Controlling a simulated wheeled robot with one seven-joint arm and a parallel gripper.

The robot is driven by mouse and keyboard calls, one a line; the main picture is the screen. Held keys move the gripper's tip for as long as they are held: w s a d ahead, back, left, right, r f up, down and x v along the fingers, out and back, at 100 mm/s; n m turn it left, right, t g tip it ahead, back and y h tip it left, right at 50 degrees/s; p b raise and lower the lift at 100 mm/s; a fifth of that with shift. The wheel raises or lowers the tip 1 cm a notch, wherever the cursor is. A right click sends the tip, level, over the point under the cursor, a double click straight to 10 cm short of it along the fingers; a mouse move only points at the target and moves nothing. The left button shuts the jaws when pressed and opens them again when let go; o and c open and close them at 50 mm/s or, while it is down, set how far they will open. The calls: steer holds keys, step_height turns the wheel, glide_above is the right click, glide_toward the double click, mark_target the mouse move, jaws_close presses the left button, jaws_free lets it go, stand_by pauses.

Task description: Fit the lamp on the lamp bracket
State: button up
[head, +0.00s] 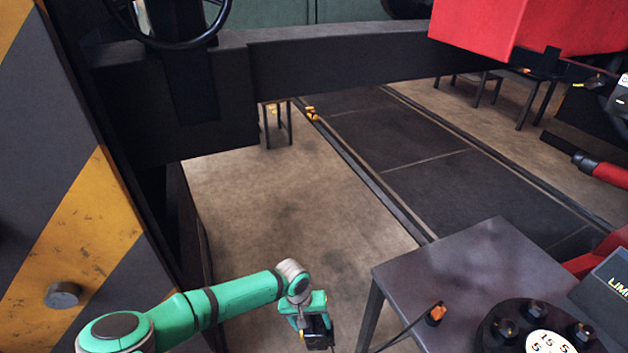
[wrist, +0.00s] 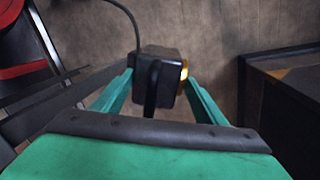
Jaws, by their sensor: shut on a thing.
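The lamp (wrist: 160,72) is a dark boxy case with a glowing yellow lens on its right side and a dark handle toward me in the wrist view. My gripper (wrist: 157,88) is shut on it, with a green finger on either side. In the head view my green arm reaches in from the lower left. There my gripper (head: 308,306) holds the lamp (head: 318,332) low, left of the grey table, over the floor. I cannot pick out the lamp bracket with certainty in either view.
A grey table (head: 470,262) at the lower right bears an orange-tipped cable, a round black part (head: 528,328) and a dark box. A black beam (head: 340,72) crosses above, with a handwheel at its left. A striped yellow-and-black panel (head: 85,225) stands at left. Open floor lies between.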

steer(key=shift+d+r, duration=0.2)
steer(key=shift+d, duration=0.05)
